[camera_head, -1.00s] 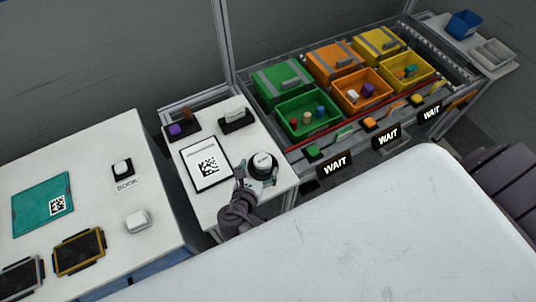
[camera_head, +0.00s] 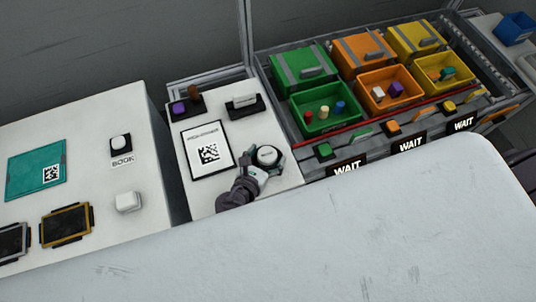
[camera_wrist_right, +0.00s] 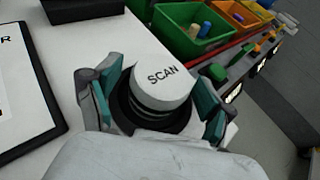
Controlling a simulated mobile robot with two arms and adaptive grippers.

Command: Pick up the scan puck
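The scan puck (camera_head: 267,155) is a white round cap marked SCAN in a black round base, on the small white table. It fills the middle of the right wrist view (camera_wrist_right: 163,86). My right gripper (camera_head: 262,166) is at the puck, and its teal-padded fingers (camera_wrist_right: 158,98) stand on both sides of the white cap. The fingers look spread, with the left one close to the cap; contact cannot be told. The puck still sits in its base. My left gripper is not in view.
A framed code sheet (camera_head: 208,150) lies left of the puck. A black holder with a white block (camera_head: 243,103) stands behind. Green (camera_head: 325,122), orange (camera_head: 385,101) and yellow bins stand to the right. A white table (camera_head: 120,225) is at the left.

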